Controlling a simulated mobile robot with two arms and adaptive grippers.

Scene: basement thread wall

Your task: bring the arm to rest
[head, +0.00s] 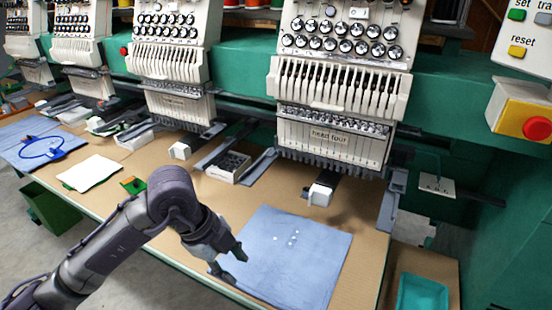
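My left arm (120,240) comes in from the lower left and reaches over the front of the tan table. My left gripper (236,268) is at the left edge of a blue cloth (305,260). Its two fingers are spread, and nothing shows between them. I cannot tell whether the fingertips touch the cloth. Several small white dots lie on the cloth, to the right of the gripper. My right gripper is not in view.
A green embroidery machine with several heads (330,135) stands behind the table (265,190). A red stop button (537,128) is at the right.

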